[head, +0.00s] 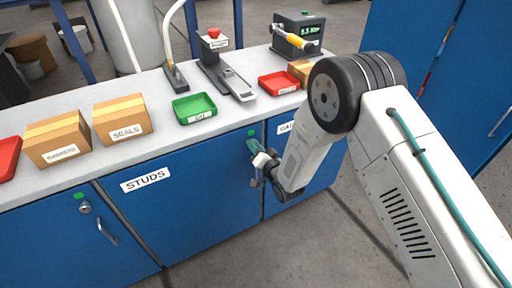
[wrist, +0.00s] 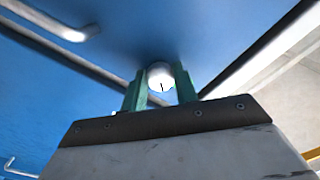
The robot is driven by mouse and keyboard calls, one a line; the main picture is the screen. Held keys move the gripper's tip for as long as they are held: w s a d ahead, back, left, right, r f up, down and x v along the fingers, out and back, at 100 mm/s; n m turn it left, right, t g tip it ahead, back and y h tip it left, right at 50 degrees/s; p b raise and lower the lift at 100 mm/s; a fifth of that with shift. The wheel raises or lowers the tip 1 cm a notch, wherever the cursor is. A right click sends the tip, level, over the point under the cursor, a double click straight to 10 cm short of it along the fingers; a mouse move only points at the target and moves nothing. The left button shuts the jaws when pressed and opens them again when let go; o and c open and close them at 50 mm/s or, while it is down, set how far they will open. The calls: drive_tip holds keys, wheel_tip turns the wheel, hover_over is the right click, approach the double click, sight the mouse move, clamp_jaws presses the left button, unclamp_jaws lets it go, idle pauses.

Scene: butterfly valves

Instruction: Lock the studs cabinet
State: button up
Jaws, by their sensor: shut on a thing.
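The studs cabinet (head: 190,205) is a blue door with a white "STUDS" label (head: 145,180), and it looks closed in the head view. My gripper (head: 256,150) is at the door's upper right corner, just below a small green mark (head: 251,132). In the wrist view my gripper (wrist: 160,88) has its teal fingers on either side of a round silver lock knob (wrist: 160,74) with a dark slot, and is shut on it. In the head view my gripper hides this knob. A metal handle (wrist: 62,27) shows at the upper left in the wrist view.
The left cabinet has its own lock (head: 85,208) and handle (head: 107,232). Another labelled cabinet (head: 285,127) is partly behind my arm. The grey worktop (head: 160,152) above holds boxes, a green tray (head: 194,107) and a red tray (head: 279,84). Floor in front is clear.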

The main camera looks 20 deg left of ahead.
drive_tip(key=m, duration=0.4)
drive_tip(key=shift+m, duration=0.3)
drive_tip(key=m, duration=0.5)
idle(0.3)
drive_tip(key=o, duration=1)
drive_tip(key=shift+s, duration=0.1)
drive_tip(key=v, duration=0.7)
drive_tip(key=shift+s+d, duration=0.15)
drive_tip(key=shift+d, duration=0.2)
